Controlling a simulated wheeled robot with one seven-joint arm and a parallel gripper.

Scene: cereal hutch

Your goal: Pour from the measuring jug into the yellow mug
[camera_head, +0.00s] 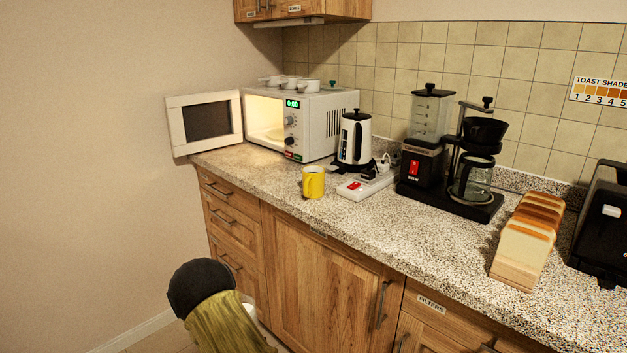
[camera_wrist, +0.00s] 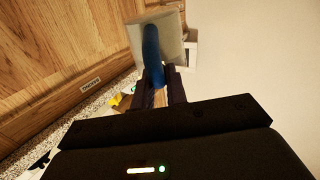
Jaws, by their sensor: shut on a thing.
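The yellow mug (camera_head: 313,182) stands upright on the counter in front of the microwave. In the wrist view a small patch of yellow (camera_wrist: 117,99) shows at the counter edge and looks like this mug. My gripper (camera_wrist: 164,88) is shut on the blue handle of a pale grey-white vessel (camera_wrist: 172,32), which looks like the measuring jug. I cannot see what is inside it. In the head view my arm hides the gripper and nearly all of the jug, low in front of the cabinets.
The microwave (camera_head: 299,122) is open, its door (camera_head: 173,139) swung out left. A kettle (camera_head: 354,141), a power strip (camera_head: 364,187), a coffee maker (camera_head: 477,175) and sliced bread (camera_head: 528,235) stand right of the mug. Counter (camera_head: 270,182) left and front of the mug is clear.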

